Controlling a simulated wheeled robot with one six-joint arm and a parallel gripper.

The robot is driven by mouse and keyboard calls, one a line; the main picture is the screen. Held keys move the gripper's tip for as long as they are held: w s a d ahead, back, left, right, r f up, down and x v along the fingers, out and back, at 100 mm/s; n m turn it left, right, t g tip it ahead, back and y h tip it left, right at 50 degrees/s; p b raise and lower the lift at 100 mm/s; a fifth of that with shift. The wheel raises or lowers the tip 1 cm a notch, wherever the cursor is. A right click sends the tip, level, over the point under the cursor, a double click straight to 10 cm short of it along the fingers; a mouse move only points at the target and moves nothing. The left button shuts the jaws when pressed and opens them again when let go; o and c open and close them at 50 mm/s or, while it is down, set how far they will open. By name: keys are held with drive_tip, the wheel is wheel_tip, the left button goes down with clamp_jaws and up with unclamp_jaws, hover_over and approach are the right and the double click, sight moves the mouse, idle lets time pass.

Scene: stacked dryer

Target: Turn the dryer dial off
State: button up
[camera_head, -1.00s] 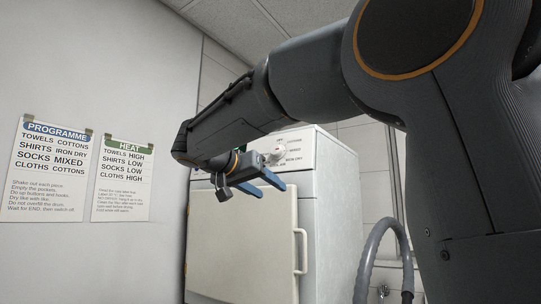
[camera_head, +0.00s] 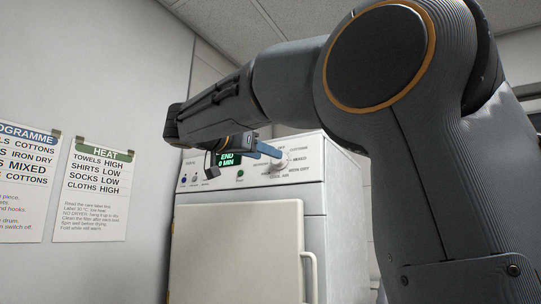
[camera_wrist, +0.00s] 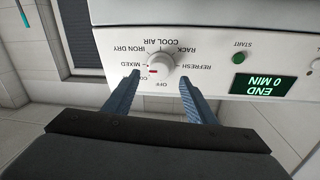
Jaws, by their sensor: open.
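The white dryer dial (camera_head: 281,160) is on the dryer's control panel, at the right of the display. In the wrist view, upside down, the dial (camera_wrist: 160,63) has a red mark on its lower-left side, between the OFF label and the labels at left; the exact setting is hard to tell. My gripper (camera_wrist: 158,76) is open, with one blue finger on each side of the dial in that view. I cannot tell whether the fingertips reach around it or stay in front. In the head view my gripper (camera_head: 272,151) is beside the dial, partly covering the panel.
The dryer's door (camera_head: 235,250) is closed. A HEAT notice (camera_head: 95,190) and a partly cropped programme notice (camera_head: 25,180) hang on the left wall.

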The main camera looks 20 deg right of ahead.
sight(278, 165)
drive_tip(key=p+x, duration=0.1)
drive_tip(key=x, duration=0.3)
drive_tip(key=shift+w+d, duration=0.15)
drive_tip(key=shift+d, duration=0.1)
drive_tip(key=c, duration=0.9)
